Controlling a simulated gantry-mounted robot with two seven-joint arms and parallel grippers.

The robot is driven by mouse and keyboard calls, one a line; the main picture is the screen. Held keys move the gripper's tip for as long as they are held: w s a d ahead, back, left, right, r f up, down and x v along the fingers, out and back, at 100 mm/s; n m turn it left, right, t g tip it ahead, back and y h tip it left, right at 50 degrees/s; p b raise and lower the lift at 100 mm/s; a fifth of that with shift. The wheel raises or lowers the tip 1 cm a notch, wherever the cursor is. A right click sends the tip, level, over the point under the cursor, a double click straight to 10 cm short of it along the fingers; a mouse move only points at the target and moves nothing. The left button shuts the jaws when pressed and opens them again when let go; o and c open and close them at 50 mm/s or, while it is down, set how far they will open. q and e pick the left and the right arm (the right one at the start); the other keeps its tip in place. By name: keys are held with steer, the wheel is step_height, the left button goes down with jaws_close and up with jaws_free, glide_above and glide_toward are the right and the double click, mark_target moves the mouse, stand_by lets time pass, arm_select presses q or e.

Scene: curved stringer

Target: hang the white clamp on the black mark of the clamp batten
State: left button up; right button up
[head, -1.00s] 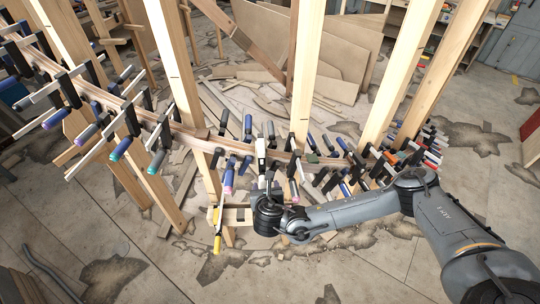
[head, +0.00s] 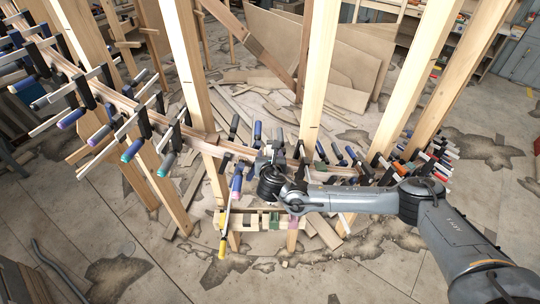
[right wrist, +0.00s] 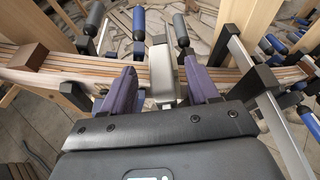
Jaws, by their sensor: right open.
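My right gripper (head: 272,160) is at the curved stringer (head: 232,149) in the head view. In the right wrist view its two purple fingers (right wrist: 160,88) are open, one on each side of a pale silver-white clamp (right wrist: 162,76). The clamp stands at the layered wood edge of the stringer, with a dark block at its top. I cannot tell whether the fingers touch it. A low wooden batten (head: 262,229) with small coloured patches is below the gripper in the head view; I cannot tell its black mark apart. My left gripper is out of view.
Several blue- and black-handled clamps crowd the stringer on both sides of my gripper, including one with a blue handle (right wrist: 138,20). Tall wooden posts (head: 318,75) rise close by. A yellow-handled tool (head: 223,243) hangs at the batten's left end.

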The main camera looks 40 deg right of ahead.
mark_target(270, 151)
steer(key=shift+p+x, duration=0.6)
steer(key=shift+x, duration=1.7)
steer(key=shift+c, duration=0.4)
jaws_close()
steer(key=shift+r, duration=0.15)
